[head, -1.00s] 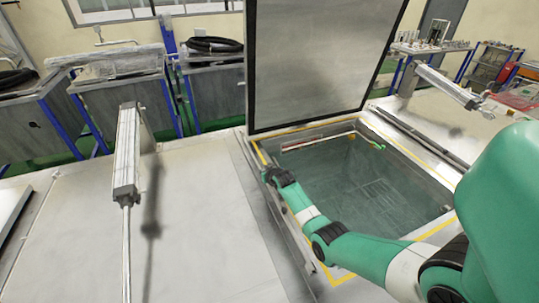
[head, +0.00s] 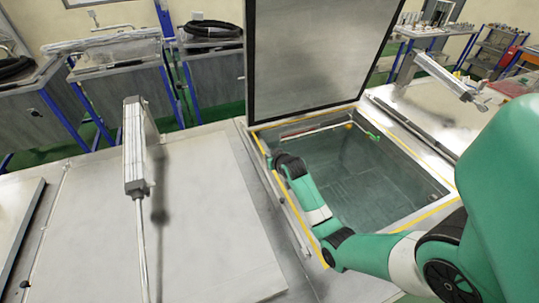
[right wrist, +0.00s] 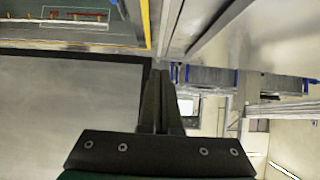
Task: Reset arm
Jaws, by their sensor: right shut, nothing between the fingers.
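My right arm comes in from the right in the head view and reaches across the open bin. Its dark wrist end (head: 288,163) is over the bin's left rim, and its fingers are hidden there. In the right wrist view my right gripper (right wrist: 158,77) has its dark fingers together, with nothing between them. The bin's lid (head: 310,60) stands raised at the back. The open bin (head: 380,180) looks empty on its floor, with a thin rod having a green end (head: 372,137) along its back side. My left gripper is not in view.
A closed flat panel (head: 190,225) lies left of the bin, with a pneumatic cylinder (head: 133,150) and its rod above it. Another cylinder (head: 445,75) stands at the back right. Grey workbenches (head: 115,95) with blue legs line the back.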

